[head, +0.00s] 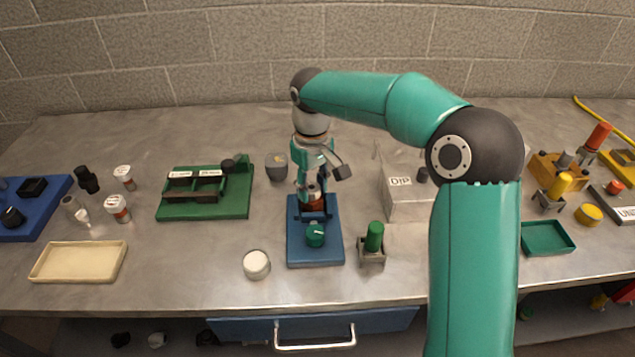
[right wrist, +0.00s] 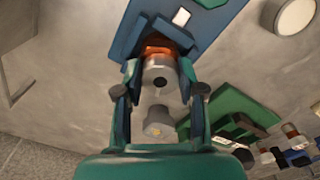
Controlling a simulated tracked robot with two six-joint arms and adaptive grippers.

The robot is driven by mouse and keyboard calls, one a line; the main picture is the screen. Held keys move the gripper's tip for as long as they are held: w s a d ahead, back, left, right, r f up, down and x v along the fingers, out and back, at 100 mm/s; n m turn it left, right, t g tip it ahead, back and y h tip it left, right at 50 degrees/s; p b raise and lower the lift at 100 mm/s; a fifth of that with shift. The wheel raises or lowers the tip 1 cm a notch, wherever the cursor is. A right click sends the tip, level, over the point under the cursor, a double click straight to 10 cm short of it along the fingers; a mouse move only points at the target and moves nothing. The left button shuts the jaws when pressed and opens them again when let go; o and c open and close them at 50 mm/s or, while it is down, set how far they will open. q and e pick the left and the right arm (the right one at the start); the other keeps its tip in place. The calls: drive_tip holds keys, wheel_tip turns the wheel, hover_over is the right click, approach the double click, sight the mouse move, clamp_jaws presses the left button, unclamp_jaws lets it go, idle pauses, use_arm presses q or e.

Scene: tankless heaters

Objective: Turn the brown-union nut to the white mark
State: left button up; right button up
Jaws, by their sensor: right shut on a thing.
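The brown union (head: 314,202) stands on a blue base plate (head: 294,243) in the middle of the bench. My right gripper (head: 313,194) reaches down over it and is shut on its nut. In the right wrist view the gripper (right wrist: 158,72) has one finger on each side of a grey metal cylinder (right wrist: 158,66), with the brown-orange part (right wrist: 158,46) just beyond. A small white patch (right wrist: 181,17) shows on the blue base there; I cannot tell whether it is the white mark. The fingers partly hide the nut. My left gripper is out of view.
A green knob (head: 316,236) is at the front of the blue plate. A white round cap (head: 256,264) and a green-topped part (head: 374,237) stand close by. A grey cup (head: 277,168) and a green tray fixture (head: 240,205) are to the left, a grey box (head: 405,205) to the right.

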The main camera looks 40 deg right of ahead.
sight(313, 187)
drive_tip(key=m, duration=0.5)
drive_tip(key=shift+w+r, duration=0.1)
drive_tip(key=shift+w, duration=0.05)
drive_tip(key=shift+d+m, duration=0.1)
drive_tip(key=shift+m, duration=0.3)
drive_tip(key=o, duration=1.1)
drive_tip(key=shift+o, duration=0.2)
wheel_tip(313, 187, up, 12)
